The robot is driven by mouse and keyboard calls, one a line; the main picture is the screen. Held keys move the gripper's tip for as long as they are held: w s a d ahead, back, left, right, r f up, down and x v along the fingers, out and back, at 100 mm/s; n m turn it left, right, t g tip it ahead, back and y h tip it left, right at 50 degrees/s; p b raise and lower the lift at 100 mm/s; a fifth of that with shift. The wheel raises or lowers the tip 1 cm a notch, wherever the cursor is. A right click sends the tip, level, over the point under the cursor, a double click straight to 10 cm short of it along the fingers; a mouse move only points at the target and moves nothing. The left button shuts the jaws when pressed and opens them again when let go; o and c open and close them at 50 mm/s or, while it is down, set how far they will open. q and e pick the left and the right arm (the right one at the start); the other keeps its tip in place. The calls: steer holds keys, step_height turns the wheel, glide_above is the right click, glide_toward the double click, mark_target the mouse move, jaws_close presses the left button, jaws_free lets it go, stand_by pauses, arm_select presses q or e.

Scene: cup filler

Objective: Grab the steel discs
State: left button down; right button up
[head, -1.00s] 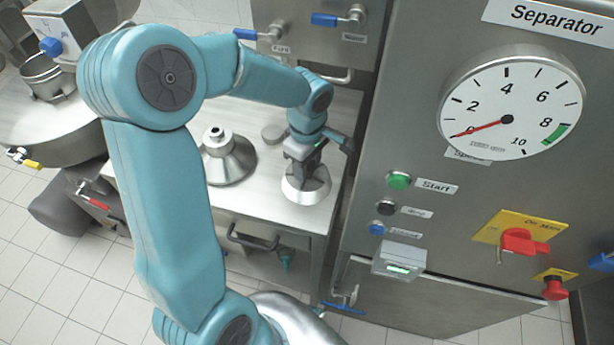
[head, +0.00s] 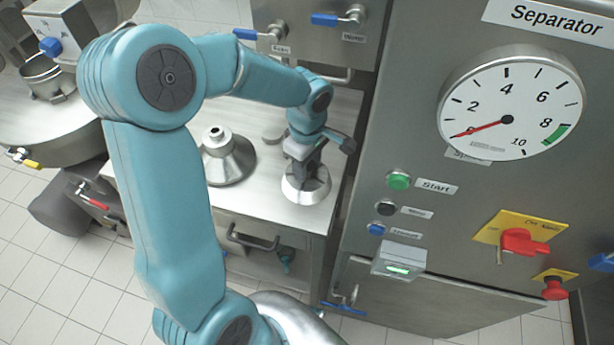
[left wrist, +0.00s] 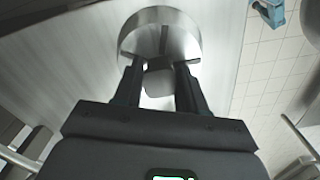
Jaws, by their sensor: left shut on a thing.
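The steel discs (head: 307,190) stand on the steel table as a cone-shaped piece with a wide round base. My left gripper (head: 304,165) is directly above, pointing down, and is shut on the upper part of the discs. In the left wrist view the two dark fingers (left wrist: 158,88) flank a grey block, and the shiny round rim of the discs (left wrist: 160,18) shows beyond them. The base seems to rest on the table. My right gripper is not in view.
The separator cabinet (head: 420,150) with gauge and buttons rises close on the right. Blue-handled taps (head: 340,18) are at the back.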

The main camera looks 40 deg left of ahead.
arm_select(q)
steer(key=shift+r, duration=0.1)
stand_by(0.5)
steer(key=shift+a+r, duration=0.25)
steer(key=shift+r, duration=0.25)
step_height(320, 180, up, 11)
steer(key=s+a, duration=0.3)
steer(key=a, duration=0.2)
steer(key=s+a, duration=0.3)
steer(key=a, duration=0.3)
steer(key=s+a+b, duration=0.1)
steer(key=s+a, duration=0.2)
steer(key=a, duration=0.2)
steer(key=shift+s+a+f, duration=0.2)
steer(key=shift+a+f, duration=0.1)
steer(key=shift+a, duration=0.1)
steer(key=shift+s+a, duration=0.1)
steer(key=shift+a, duration=0.05)
